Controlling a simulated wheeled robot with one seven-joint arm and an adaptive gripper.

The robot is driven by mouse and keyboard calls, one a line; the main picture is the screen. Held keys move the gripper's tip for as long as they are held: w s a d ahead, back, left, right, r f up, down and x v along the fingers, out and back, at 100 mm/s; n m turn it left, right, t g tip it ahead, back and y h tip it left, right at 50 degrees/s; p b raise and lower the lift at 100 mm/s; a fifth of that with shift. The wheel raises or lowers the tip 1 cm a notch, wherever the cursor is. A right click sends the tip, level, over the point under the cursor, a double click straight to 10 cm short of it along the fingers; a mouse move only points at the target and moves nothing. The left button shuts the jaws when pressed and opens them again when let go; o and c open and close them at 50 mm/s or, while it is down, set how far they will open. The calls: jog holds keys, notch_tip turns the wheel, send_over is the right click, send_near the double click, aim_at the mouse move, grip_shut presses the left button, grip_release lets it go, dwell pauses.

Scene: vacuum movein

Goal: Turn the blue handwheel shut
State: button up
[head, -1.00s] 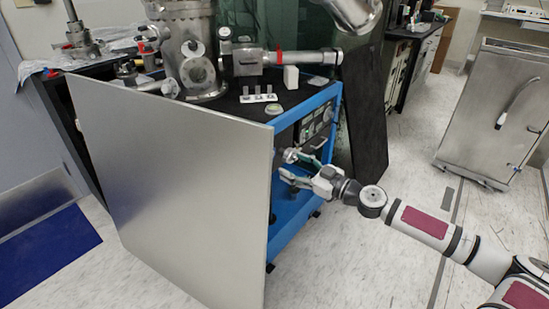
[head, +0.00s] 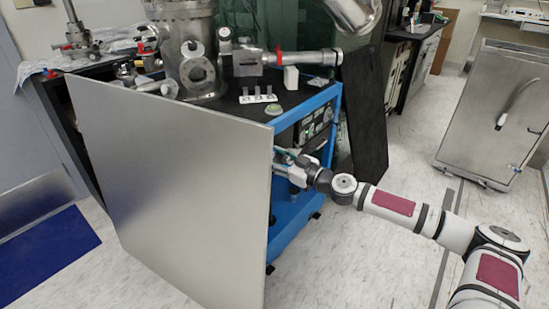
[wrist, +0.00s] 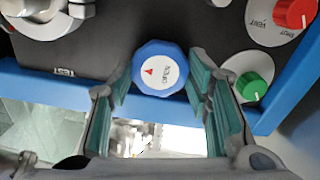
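The blue handwheel (wrist: 160,68) shows in the wrist view on a dark panel, with a white centre label and a red triangle mark. My gripper (wrist: 163,95) is open, with its green-padded fingers to the left and right of the handwheel's lower part. The right finger is close to the wheel's rim; I cannot tell whether either finger touches it. In the head view my gripper (head: 283,160) reaches in at the front of the blue-framed cart (head: 302,110). Its fingertips are partly hidden behind the grey panel, and the handwheel is hidden there.
A green knob (wrist: 251,86) sits right of the handwheel, near my right finger. A red knob (wrist: 294,12) is at the upper right. A large grey upright panel (head: 180,190) stands left of my gripper. A dark board (head: 364,110) leans at the cart's right.

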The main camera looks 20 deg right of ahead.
jog(key=c, duration=0.4)
